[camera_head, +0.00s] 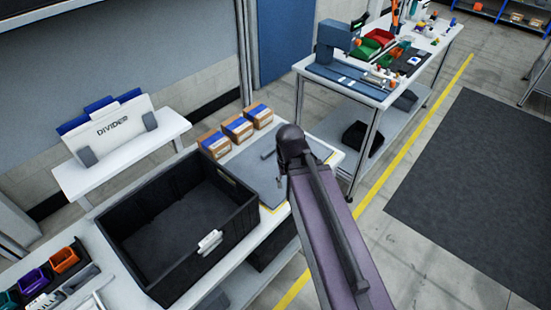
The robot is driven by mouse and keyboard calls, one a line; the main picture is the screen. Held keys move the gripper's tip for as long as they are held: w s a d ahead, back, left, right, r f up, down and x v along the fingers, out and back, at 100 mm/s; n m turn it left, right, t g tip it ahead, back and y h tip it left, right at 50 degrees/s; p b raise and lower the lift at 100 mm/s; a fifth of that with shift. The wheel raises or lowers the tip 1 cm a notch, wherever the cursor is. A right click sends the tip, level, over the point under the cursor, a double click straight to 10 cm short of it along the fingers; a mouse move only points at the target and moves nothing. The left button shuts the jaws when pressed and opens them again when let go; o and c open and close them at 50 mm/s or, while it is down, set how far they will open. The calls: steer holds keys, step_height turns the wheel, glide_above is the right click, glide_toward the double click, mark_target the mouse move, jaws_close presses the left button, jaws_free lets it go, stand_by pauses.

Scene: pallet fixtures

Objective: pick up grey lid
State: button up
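A flat grey panel, which looks like the grey lid (256,180), lies on the white bench to the right of the black crate. A small grey raised piece, perhaps a handle, shows near its far left part. My arm reaches in from the lower right, and its dark rounded joint covers part of the panel's right side. My gripper's fingers do not show, so I cannot see how they stand relative to the panel or whether they hold anything.
A large open black crate (246,213) stands left of the panel. Several cardboard boxes (237,130) with blue tops line the back edge. A divider panel (104,142) stands on a white shelf at left. Small coloured bins (64,260) are at lower left. Another workbench (440,50) stands behind right.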

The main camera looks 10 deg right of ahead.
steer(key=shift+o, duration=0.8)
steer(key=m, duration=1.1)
glide_above(270, 149)
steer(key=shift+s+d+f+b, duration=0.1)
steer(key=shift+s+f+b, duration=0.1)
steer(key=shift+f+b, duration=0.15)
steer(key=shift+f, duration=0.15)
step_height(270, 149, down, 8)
steer(key=b, duration=0.8)
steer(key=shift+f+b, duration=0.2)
steer(key=shift+b, duration=0.1)
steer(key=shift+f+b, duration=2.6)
